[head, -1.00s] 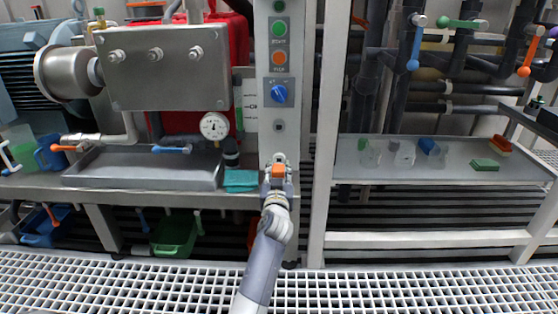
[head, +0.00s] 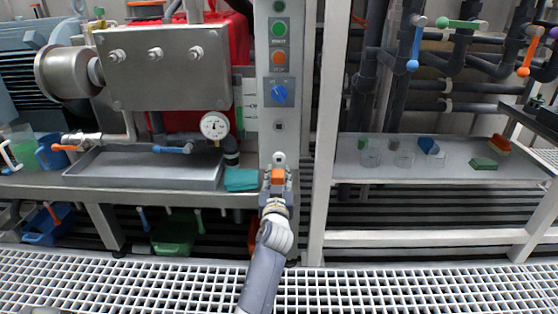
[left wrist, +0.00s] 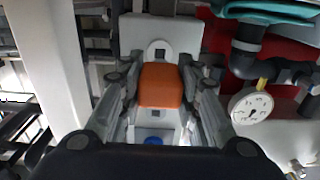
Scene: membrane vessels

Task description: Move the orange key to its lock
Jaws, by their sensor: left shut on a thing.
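My left gripper (head: 278,181) is in front of the pale control column, below its square fitting. It is shut on the orange key (head: 278,176). In the left wrist view the orange block of the key (left wrist: 160,86) sits between the two fingers. A light grey tab with a round hole (head: 279,159) shows just above the key in the head view, and it also shows in the left wrist view (left wrist: 158,50). I cannot tell whether the key touches this tab. A small dark square fitting (head: 279,126) is higher on the column; I cannot tell which part is the lock.
The column carries a blue knob (head: 279,94), an orange button (head: 279,57) and a green button (head: 279,30). A pressure gauge (head: 214,126) and a teal cloth (head: 241,179) are to the left. A shelf (head: 450,170) with glass vessels is to the right.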

